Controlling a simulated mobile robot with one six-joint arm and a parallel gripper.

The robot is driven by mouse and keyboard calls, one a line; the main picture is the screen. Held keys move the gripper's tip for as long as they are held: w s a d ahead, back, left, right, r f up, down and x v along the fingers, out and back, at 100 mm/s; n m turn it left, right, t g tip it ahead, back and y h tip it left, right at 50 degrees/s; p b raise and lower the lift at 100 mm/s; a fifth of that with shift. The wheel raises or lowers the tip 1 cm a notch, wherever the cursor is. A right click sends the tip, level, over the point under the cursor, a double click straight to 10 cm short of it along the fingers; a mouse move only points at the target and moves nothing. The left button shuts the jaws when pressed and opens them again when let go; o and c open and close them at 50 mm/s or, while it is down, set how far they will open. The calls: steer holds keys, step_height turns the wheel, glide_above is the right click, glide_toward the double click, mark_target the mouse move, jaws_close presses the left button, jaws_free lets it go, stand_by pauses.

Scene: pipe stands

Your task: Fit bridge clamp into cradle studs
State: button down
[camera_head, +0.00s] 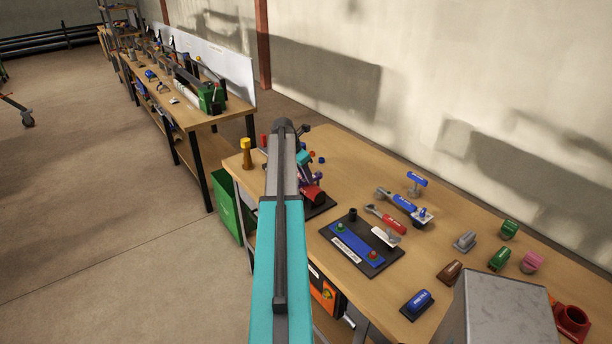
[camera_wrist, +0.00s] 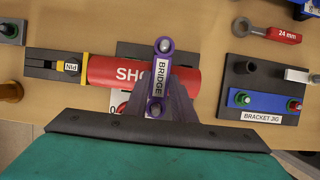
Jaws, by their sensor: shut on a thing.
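The purple bridge clamp (camera_wrist: 158,80), labelled BRIDGE, is upright in the middle of the wrist view, with a round metal eye at its top end. Whether clamp and cylinder touch, I cannot tell. A dark plate (camera_wrist: 128,48) shows behind the cylinder.
The bracket jig (camera_head: 343,258) with its blue bar lies right of the cylinder. A red-handled 24 mm wrench (camera_wrist: 283,36) lies behind it. A black-and-yellow PIN tool (camera_wrist: 60,66) is left of the cylinder. Several coloured blocks and a grey box (camera_head: 500,308) occupy the bench's right.

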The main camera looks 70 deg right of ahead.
mark_target(302, 181)
steer(key=c, duration=1.4)
jaws_free()
steer(key=shift+p+v, duration=1.25)
steer(key=shift+v, duration=1.25)
steer(key=shift+r, duration=0.1)
steer(key=b+v, duration=0.5)
steer(key=v, duration=0.8)
steer(key=shift+r, duration=0.25)
steer(key=shift+a, duration=0.15)
